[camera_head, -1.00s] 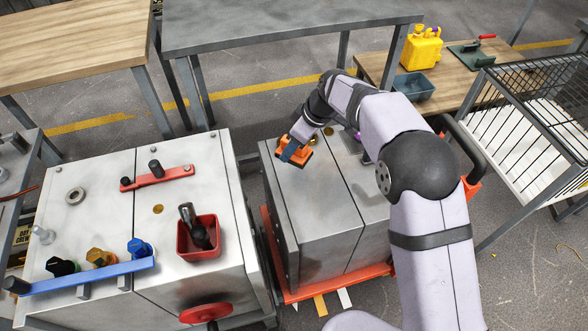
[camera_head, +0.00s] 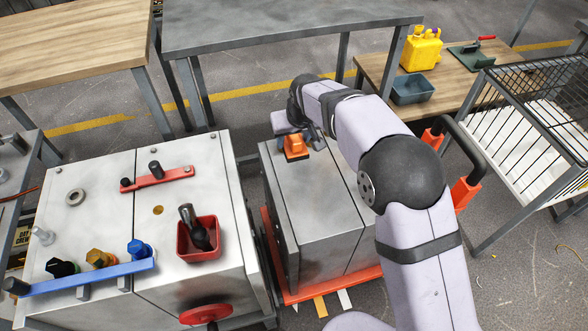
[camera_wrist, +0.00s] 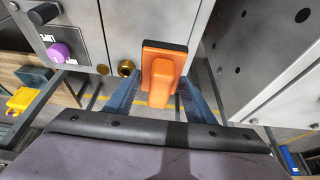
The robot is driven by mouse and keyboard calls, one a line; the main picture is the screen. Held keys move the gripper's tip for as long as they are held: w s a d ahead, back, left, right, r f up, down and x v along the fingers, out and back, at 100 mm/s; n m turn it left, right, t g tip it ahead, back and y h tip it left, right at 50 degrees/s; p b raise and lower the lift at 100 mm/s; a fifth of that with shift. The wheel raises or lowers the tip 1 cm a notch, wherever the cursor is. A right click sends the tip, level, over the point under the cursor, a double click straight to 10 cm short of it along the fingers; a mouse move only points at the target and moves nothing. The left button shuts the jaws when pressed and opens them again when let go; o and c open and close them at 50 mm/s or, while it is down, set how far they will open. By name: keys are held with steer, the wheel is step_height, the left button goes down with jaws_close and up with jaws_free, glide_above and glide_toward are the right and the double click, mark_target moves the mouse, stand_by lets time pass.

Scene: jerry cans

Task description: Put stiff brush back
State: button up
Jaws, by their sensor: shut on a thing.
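The stiff brush (camera_head: 295,147) is an orange block with a dark edge. It is over the back left part of the grey metal box top (camera_head: 312,200); whether it touches the top cannot be told. My gripper (camera_head: 312,140) is shut on the brush. In the wrist view, the brush (camera_wrist: 163,75) sits between the blue fingers of my gripper (camera_wrist: 162,98), near a brass-ringed hole (camera_wrist: 126,68) in the grey panel.
A silver cabinet (camera_head: 110,210) at left carries a red bin (camera_head: 183,240) with a dark-handled tool and a blue rack (camera_head: 80,280) of capped fittings. A low wooden table (camera_head: 460,95) at back right holds a yellow jerry can (camera_head: 421,48) and a grey-blue bin (camera_head: 412,89). A wire rack (camera_head: 535,100) stands at right.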

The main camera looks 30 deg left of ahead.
mark_target(298, 151)
steer(key=shift+f, duration=5)
steer(key=shift+f, duration=0.2)
steer(key=o, duration=1)
steer(key=shift+r, duration=0.15)
steer(key=shift+s+r, duration=0.1)
steer(key=shift+r, duration=0.3)
steer(key=v, duration=1.1)
steer(key=shift+d+r, duration=0.1)
